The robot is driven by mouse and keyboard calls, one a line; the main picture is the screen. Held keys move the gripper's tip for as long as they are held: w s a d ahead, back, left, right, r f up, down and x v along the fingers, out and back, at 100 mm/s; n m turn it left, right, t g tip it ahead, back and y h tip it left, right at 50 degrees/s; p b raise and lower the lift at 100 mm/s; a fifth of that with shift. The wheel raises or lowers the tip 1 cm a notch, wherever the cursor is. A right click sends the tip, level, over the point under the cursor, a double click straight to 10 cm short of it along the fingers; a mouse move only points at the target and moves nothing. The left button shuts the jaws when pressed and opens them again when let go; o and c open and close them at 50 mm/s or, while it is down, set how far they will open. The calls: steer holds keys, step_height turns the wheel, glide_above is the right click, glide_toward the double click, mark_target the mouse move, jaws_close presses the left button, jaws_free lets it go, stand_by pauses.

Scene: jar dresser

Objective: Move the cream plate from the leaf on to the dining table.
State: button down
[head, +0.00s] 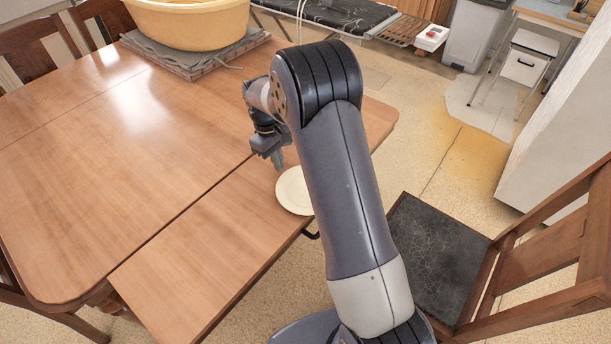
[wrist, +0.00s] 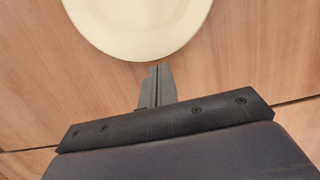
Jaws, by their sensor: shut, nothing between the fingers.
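The cream plate (head: 293,192) lies flat on the wooden leaf (head: 205,262), near its edge and partly hidden behind my arm in the head view. It also shows at the top of the wrist view (wrist: 138,22). The dining table (head: 110,165) adjoins the leaf, with a dark seam between them. My gripper (head: 277,163) points down just beyond the plate, over the wood near the seam. In the wrist view its fingers (wrist: 156,80) are together and empty, with their tips close to the plate's rim; I cannot tell whether they touch it.
A large yellow tub (head: 190,25) stands on a grey slab (head: 185,58) at the table's far end. A chair with a dark seat (head: 430,255) stands close to the leaf on the right. The middle of the dining table is clear.

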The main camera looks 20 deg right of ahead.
steer(key=s+d, duration=0.2)
steer(key=s, duration=0.1)
steer(key=s+d, duration=0.2)
steer(key=s, duration=0.1)
steer(key=s+d, duration=0.2)
steer(key=s, duration=0.1)
steer(key=shift+d+p, duration=0.3)
steer(key=shift+s+d+f, duration=0.1)
steer(key=shift+s+f, duration=0.1)
steer(key=shift+f, duration=0.55)
steer(key=shift+s+f, duration=0.1)
steer(key=shift+f, duration=0.05)
